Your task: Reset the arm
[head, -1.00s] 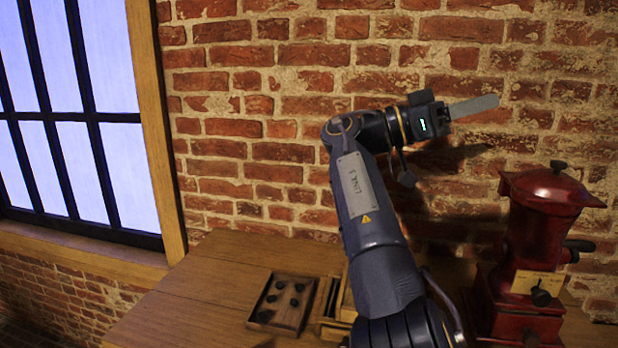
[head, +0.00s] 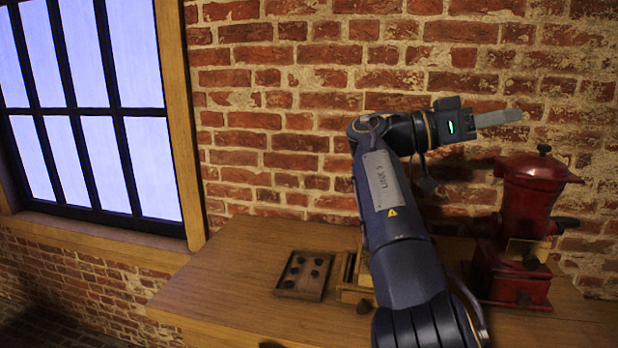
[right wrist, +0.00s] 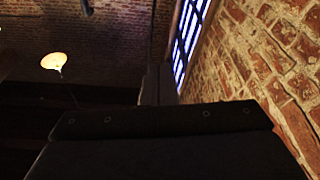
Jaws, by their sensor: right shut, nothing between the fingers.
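My right gripper (head: 498,118) is raised in front of the brick wall, pointing right, above and to the left of the red grinder's top. Its fingers are together with nothing between them. The right arm bends at a high elbow and stands in front of part of the table. In the right wrist view the dark gripper body fills the lower part, and a finger (right wrist: 158,84) stands up in the middle. My left gripper is not in view.
A wooden table (head: 226,258) holds a small tray (head: 283,288) with several dark round pieces, a wooden box (head: 347,290) partly behind my arm, and a red grinder (head: 528,205) at the right. A barred window (head: 95,120) is at the left. A lit lamp (right wrist: 54,62) hangs in the wrist view.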

